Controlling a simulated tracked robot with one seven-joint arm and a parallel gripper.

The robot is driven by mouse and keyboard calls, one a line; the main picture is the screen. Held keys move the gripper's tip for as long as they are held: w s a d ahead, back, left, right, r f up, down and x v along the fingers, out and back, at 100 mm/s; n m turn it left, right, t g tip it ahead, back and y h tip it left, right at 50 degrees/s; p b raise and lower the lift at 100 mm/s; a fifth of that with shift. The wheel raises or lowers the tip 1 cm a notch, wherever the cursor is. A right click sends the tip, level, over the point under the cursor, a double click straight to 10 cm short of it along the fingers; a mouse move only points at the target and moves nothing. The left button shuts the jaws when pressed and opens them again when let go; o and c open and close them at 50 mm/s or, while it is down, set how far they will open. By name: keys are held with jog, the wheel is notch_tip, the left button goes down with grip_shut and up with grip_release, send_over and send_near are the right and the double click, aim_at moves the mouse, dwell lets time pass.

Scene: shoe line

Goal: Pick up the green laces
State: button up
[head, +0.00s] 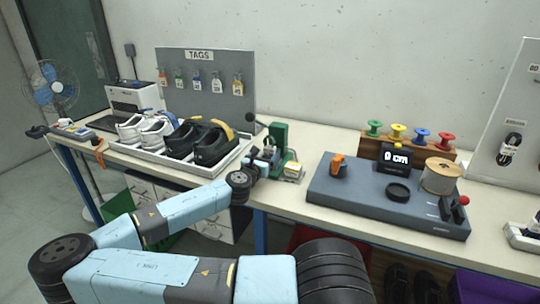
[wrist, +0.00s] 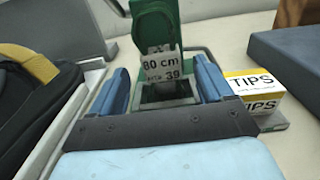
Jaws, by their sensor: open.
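I cannot make out any loose green laces. A green spool (head: 374,129) stands on a wooden rack, but I cannot tell whether it holds laces. My gripper (wrist: 163,82) is open, its two blue fingers apart, low over the table by a green hand press (wrist: 156,32). The press also shows in the head view (head: 278,138), with my gripper (head: 268,158) just at its left. A grey card (wrist: 162,62) reading "80 cm" and "EU 39" shows between the fingers in the wrist view. I cannot tell whether anything touches it.
A yellow and white TIPS box (wrist: 254,90) stands right of the fingers. A tray (head: 165,160) with white and black shoes is on the left.

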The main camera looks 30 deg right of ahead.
aim_at(271, 147)
jog(key=shift+r+x, duration=0.15)
jog(key=shift+x, duration=1.2)
jog(key=shift+r+x, duration=0.1)
jog(key=shift+x, duration=1.25)
jog(key=shift+s, duration=0.1)
jog(key=c, duration=1.1)
